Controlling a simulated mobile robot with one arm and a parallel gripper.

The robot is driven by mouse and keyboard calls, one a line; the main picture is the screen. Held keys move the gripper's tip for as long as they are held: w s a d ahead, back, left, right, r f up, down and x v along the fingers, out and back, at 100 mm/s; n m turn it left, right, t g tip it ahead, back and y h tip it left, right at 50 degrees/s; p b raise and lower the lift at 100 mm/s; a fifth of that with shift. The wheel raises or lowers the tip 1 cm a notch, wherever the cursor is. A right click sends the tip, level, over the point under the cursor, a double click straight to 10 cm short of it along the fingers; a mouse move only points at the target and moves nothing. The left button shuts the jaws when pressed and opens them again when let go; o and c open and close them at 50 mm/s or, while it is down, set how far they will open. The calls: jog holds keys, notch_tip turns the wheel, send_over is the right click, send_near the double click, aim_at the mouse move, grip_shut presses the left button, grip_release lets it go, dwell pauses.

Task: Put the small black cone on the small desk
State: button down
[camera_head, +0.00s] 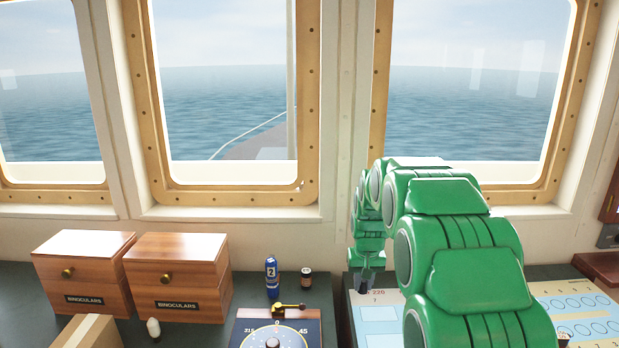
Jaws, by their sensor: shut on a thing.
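My gripper (366,277), at the end of my green arm, is low over the counter near the left edge of a pale chart sheet. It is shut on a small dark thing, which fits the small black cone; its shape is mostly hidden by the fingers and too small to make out. I cannot tell whether it touches the surface below. I cannot pick out the small desk for sure; a dark counter (315,290) runs under the windows.
Two wooden binocular boxes (85,270) (178,275), a cardboard box (88,332) and a small white item (153,328) are at left. My arm hides much of the right side.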

jog(key=shift+d, duration=0.15)
jog(key=s+a+r+n, duration=0.2)
jog(key=s+a+n, duration=0.1)
jog(key=s+a, duration=0.5)
jog(key=s+a+r+n, duration=0.2)
jog(key=s+a+n, duration=0.2)
jog(key=s+a, duration=0.4)
jog(key=s+a+r+n+y, duration=0.1)
jog(key=s+a+r+n, duration=0.2)
jog(key=s+a, duration=0.5)
jog(key=a+n, duration=0.1)
jog(key=a, duration=0.9)
jog(key=shift+s+g, duration=0.25)
jog(key=shift+g, duration=0.05)
jog(key=shift+w, duration=0.1)
